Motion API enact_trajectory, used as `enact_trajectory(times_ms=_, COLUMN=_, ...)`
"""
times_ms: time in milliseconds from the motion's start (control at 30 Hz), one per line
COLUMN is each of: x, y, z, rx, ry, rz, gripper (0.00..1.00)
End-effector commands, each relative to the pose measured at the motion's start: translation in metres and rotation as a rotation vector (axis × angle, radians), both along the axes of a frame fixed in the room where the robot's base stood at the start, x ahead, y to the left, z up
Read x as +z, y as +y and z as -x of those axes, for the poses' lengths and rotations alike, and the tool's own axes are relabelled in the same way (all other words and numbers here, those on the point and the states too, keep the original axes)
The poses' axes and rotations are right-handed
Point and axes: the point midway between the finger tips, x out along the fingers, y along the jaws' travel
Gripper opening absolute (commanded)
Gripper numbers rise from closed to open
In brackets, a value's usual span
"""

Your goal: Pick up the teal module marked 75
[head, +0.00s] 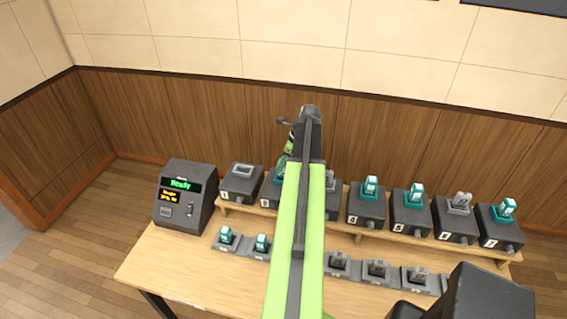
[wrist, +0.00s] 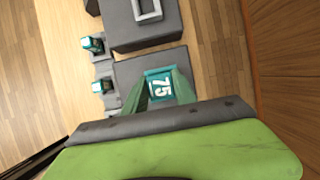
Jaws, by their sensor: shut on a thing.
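The teal module marked 75 (wrist: 160,84) sits between the two fingers of my gripper (wrist: 161,91) in the wrist view, its white number facing the camera. My gripper is shut on it. A dark box (wrist: 128,71) lies directly behind the module in that view; I cannot tell whether the module is still seated in it or raised. In the head view my arm covers most of this spot, and only a sliver of teal (head: 281,166) shows beside the arm, above the second box (head: 268,193) from the left.
A dark box marked 1 (head: 241,184) with an empty frame stands to the left. More boxes (head: 366,207) with teal or grey modules stand on the raised wooden shelf to the right. Low grey holders (head: 377,270) line the table front. A display unit (head: 185,195) reads Ready.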

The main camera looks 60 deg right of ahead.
Motion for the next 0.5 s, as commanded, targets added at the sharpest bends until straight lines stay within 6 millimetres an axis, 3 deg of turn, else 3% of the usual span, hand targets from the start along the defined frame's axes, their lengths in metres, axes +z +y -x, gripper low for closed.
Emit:
enact_trajectory(times_ms=33, x=0.014, y=0.000, z=0.000, rx=0.000, ry=0.000, rz=0.000, gripper=0.00)
enact_trajectory(times_ms=167, x=0.038, y=0.000, z=0.000, rx=0.000, ry=0.000, rz=0.000, gripper=0.00)
enact_trajectory(times_ms=500, x=0.083, y=-0.028, z=0.074, rx=-0.003, ry=0.000, rz=0.000, gripper=0.00)
